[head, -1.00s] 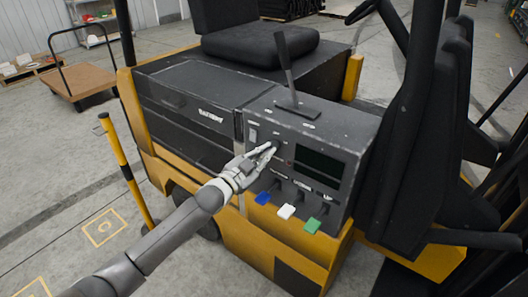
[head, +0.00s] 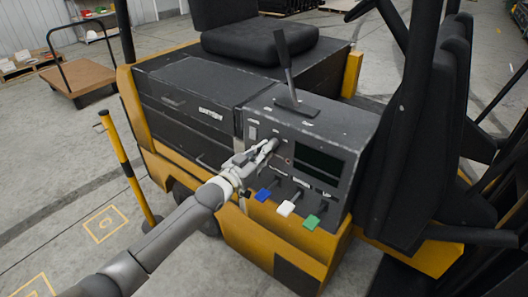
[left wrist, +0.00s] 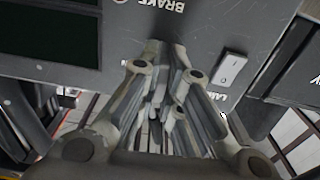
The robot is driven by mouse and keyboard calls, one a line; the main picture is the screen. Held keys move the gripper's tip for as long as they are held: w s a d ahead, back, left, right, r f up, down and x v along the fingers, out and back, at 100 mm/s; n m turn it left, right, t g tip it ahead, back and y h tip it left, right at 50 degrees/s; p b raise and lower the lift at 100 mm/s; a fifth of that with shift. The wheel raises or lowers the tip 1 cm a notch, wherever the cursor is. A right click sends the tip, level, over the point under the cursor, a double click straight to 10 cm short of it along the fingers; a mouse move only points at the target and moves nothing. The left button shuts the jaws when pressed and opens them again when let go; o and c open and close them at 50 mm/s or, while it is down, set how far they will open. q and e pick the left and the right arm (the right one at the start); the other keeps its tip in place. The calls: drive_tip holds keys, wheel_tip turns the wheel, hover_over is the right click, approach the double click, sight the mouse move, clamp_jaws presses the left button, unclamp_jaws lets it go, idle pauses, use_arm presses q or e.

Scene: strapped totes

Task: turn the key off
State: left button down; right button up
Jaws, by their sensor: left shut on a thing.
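The dark control panel (head: 330,132) of the forklift holds the key, a small round grey piece (head: 275,143) at my left gripper's tips. My left gripper (head: 268,149) reaches in from the left and is shut on the key. In the left wrist view the fingers (left wrist: 158,52) come together against the panel face, and they hide most of the key. The key's exact angle cannot be told. My right gripper is not in view.
A rocker switch (left wrist: 232,68) sits beside the fingers. Blue (head: 263,194), white (head: 286,208) and green (head: 312,221) lever handles stick out below. A tall lever (head: 287,72) stands on top, a dark screen (head: 318,161) at right. A yellow-black post (head: 127,172) stands at left.

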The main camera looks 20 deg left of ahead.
use_arm(q)
drive_tip(key=shift+s+f, duration=0.1)
drive_tip(key=shift+f, duration=0.2)
drive_tip(key=c, duration=1.6)
unclamp_jaws()
drive_tip(key=shift+r, duration=0.1)
drive_tip(key=v, duration=1.2)
drive_tip(key=shift+r, duration=0.1)
